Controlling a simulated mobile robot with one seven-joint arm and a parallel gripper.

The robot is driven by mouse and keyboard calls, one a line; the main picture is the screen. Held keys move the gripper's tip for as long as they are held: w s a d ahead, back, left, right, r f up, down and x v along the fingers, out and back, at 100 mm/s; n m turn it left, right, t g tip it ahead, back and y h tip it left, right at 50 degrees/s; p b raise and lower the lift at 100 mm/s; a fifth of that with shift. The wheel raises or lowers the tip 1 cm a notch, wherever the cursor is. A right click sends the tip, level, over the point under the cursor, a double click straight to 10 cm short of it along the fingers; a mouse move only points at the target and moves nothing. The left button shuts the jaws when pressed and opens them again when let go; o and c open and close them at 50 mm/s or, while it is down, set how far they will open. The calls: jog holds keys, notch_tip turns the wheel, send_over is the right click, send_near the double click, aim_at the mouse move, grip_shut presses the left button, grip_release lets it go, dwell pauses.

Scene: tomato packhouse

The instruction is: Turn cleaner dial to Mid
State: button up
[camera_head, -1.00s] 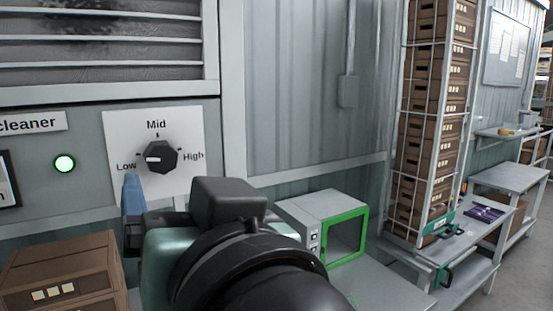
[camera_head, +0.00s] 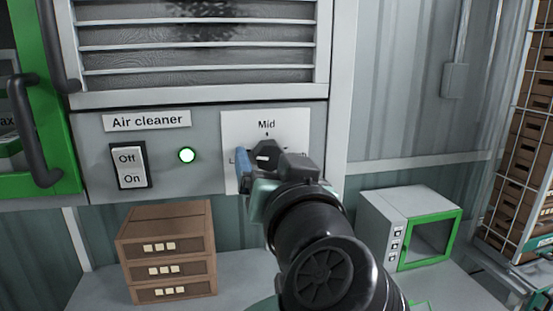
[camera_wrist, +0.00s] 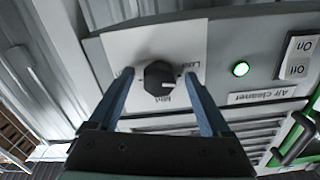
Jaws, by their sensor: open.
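The black cleaner dial (camera_head: 267,150) sits on a white plate (camera_head: 293,125) on the air cleaner's front. My gripper partly hides it in the head view, along with the Low and High labels. In the wrist view, which is roughly upside down, the dial (camera_wrist: 157,78) shows with its white mark towards the Low side, short of Mid. My gripper (camera_wrist: 159,74) is open, with one blue finger on each side of the dial. Gaps show between the fingers and the dial. I cannot tell how far the tips are from the plate.
Left of the dial are a lit green lamp (camera_head: 187,155) and an Off/On switch (camera_head: 131,166). Brown drawers (camera_head: 168,247) stand on the counter below. A green-framed box (camera_head: 393,222) stands to the right. A green door with a dark handle (camera_head: 36,150) is at far left.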

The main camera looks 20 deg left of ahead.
grip_shut()
jog(key=shift+f+b, duration=0.2)
jog(key=shift+b, duration=0.5)
jog(key=shift+d+f+m+b, duration=0.1)
jog(key=shift+f+m+b, duration=0.05)
jog(key=shift+m+b, duration=1.65)
jog(key=shift+b, duration=0.3)
jog(key=m, duration=0.2)
jog(key=shift+r+m+b, duration=0.3)
jog(key=shift+m+b, duration=0.05)
jog(key=shift+m, duration=0.05)
jog(key=m, duration=0.3)
jog(key=shift+r+m, duration=0.1)
jog(key=shift+m, duration=0.2)
jog(key=m, duration=0.5)
jog(key=shift+r+m+b, duration=0.1)
jog(key=shift+m+b, duration=0.2)
jog(key=shift+b, duration=0.1)
